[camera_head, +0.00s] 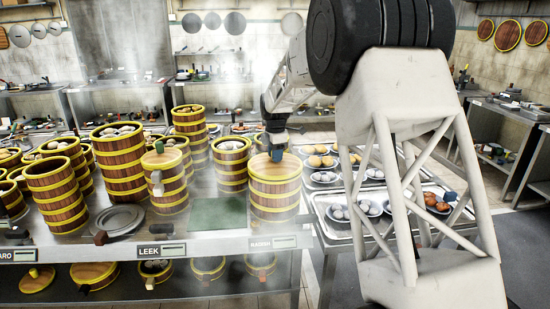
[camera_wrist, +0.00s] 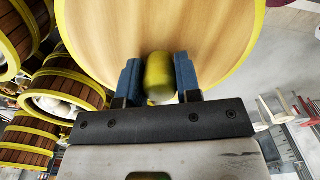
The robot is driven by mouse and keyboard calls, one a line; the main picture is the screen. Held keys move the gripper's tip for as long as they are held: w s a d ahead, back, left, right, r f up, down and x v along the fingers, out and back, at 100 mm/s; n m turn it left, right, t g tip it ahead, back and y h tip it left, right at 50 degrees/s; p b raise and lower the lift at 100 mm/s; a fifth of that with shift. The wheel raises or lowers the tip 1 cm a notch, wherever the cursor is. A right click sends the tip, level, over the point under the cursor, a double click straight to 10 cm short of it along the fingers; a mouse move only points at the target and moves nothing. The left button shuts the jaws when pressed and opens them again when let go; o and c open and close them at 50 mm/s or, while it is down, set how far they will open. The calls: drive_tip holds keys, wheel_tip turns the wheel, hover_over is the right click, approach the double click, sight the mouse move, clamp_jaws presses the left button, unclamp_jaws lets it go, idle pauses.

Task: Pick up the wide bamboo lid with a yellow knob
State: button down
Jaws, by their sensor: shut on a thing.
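The wide bamboo lid (camera_head: 287,170) is pale wood with a yellow rim, and sits at the top of the steamer tower (camera_head: 274,205) behind the RADISH label. I cannot tell whether a small gap separates them. In the wrist view the lid (camera_wrist: 215,35) fills the upper middle, with its yellow knob (camera_wrist: 159,75) between two blue fingers. My gripper (camera_head: 277,154) is above the lid, shut on the knob; it also shows in the wrist view (camera_wrist: 160,85). The fingers hide part of the knob in the head view.
A steamer tower with another lid (camera_head: 161,158) stands to the left, beyond a green mat (camera_head: 218,216). Several open towers holding pale buns crowd the left. A grey plate (camera_head: 118,221) lies near the front edge. Trays with plates of food (camera_head: 322,177) are at right.

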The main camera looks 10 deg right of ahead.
wheel_tip(320, 180, up, 3)
drive_tip(key=shift+f, duration=0.2)
drive_tip(key=shift+s+r, duration=0.15)
drive_tip(key=shift+r, duration=0.15)
drive_tip(key=s+d+r, duration=0.1)
drive_tip(key=s, duration=1.4)
drive_tip(key=shift+s+r, duration=0.15)
drive_tip(key=shift+s, duration=0.2)
drive_tip(key=c, duration=1.5)
unclamp_jaws()
clamp_jaws()
